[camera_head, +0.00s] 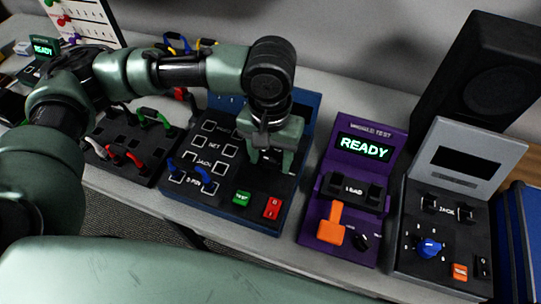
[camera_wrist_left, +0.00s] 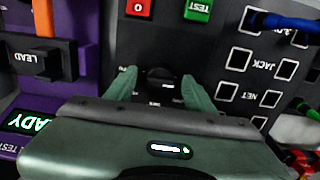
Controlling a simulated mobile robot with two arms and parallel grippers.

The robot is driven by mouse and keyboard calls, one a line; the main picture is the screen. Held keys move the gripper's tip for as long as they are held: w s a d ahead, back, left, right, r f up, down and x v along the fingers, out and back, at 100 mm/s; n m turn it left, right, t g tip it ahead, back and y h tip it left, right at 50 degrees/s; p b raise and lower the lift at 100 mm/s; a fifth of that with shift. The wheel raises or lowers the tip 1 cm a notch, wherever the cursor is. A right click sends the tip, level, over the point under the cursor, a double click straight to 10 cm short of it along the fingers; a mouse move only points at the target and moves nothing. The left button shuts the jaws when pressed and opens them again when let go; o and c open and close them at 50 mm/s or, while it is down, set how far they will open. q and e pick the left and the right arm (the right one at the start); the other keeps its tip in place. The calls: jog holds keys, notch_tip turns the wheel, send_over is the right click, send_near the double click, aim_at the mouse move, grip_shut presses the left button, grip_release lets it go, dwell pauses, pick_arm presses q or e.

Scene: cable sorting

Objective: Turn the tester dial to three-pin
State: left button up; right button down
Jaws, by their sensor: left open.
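The tester (camera_head: 232,215) is a black panel on a blue base with socket rows marked NET, JACK and 3-PIN. A blue cable (camera_head: 203,177) sits at its 3-PIN row. My left gripper (camera_head: 271,158) points down over the tester's right side and hides the dial there in the head view. In the left wrist view the black dial (camera_wrist_left: 160,78) shows between the open fingers of my left gripper (camera_wrist_left: 160,84), one on each side. I cannot tell whether they touch it, and its setting is too small to read. My right gripper is out of view.
Green TEST (camera_head: 242,197) and red 0 (camera_head: 272,208) buttons lie on the tester's near edge. A purple tester (camera_head: 348,190) reading READY and a grey jack tester (camera_head: 450,210) stand to the right. A black cable rack (camera_head: 125,155) stands left.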

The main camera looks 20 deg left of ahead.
pick_arm(q)
grip_shut()
jog(key=shift+r+m+p, duration=0.15)
jog(key=shift+m+p, duration=0.15)
jog(key=shift+p, duration=0.45)
jog(key=m+p, duration=0.6)
jog(key=p, duration=0.2)
jog(key=shift+r+p, duration=0.1)
jog(key=shift+p, duration=0.2)
jog(key=shift+f+m+p, duration=0.2)
jog(key=shift+m+p, duration=0.9)
jog(key=shift+p, duration=0.05)
grip_release()
